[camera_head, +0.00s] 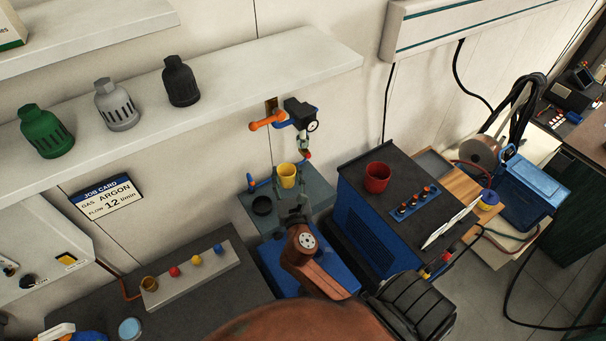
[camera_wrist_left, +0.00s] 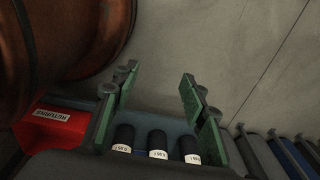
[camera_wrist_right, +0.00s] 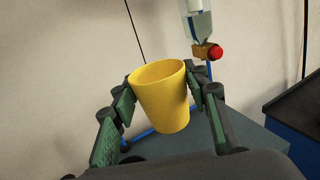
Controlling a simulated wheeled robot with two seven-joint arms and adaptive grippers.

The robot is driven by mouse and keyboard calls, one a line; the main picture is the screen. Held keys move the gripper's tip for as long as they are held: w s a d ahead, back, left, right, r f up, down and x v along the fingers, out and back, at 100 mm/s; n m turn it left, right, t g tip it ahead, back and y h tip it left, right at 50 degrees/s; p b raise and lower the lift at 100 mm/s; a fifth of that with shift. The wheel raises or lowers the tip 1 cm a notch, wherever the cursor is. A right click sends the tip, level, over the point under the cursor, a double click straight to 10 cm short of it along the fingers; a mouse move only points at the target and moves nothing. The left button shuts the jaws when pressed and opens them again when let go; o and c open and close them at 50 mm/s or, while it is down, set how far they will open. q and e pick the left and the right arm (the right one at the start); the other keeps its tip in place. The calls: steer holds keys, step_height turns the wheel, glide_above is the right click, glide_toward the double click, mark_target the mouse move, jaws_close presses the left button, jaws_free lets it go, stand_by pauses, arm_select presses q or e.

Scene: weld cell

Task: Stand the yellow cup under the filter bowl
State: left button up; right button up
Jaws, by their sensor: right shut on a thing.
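The yellow cup (camera_head: 287,175) is upright, over the grey-green stand below the wall regulator. My right gripper (camera_head: 291,200) is shut on its sides; the right wrist view shows the cup (camera_wrist_right: 162,100) between the two green finger pads (camera_wrist_right: 160,95). I cannot tell if its base touches the stand. The clear filter bowl (camera_wrist_right: 199,25), with a brass and red drain at its bottom, hangs behind and to the right of the cup, higher than its rim. In the head view the bowl (camera_head: 303,143) is small. My left gripper (camera_wrist_left: 155,90) is open and empty.
The grey-green stand (camera_head: 322,196) also bears a black round cap (camera_head: 262,205). An orange handle (camera_head: 267,121) sticks out left of the regulator. A dark cabinet with a red cup (camera_head: 377,177) stands to the right. A red returns bin (camera_wrist_left: 50,128) is near my left gripper.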

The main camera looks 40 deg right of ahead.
steer(key=w+d+f, duration=0.1)
steer(key=d+f, duration=0.1)
steer(key=d, duration=0.1)
steer(key=w+d+f+b, duration=0.1)
steer(key=w+d+f, duration=0.1)
steer(key=d+f, duration=0.1)
steer(key=w+d+f+b, duration=0.1)
steer(key=w+d+f, duration=0.1)
steer(key=d+f, duration=0.1)
steer(key=shift+d+f, duration=0.2)
steer(key=shift+d, duration=0.4)
steer(key=shift+d+f, duration=0.2)
steer(key=shift+f, duration=0.05)
steer(key=f+b, duration=0.2)
steer(key=f, duration=0.1)
steer(key=shift+w+d+f, duration=0.15)
steer(key=shift+d+f, duration=0.05)
steer(key=shift+f, duration=0.1)
arm_select(q)
steer(key=f, duration=0.4)
steer(key=shift+w+d+f, duration=0.1)
steer(key=shift+w+f, duration=0.1)
steer(key=shift+w, duration=0.2)
arm_select(e)
steer(key=o, duration=1.2)
steer(key=shift+f, duration=0.1)
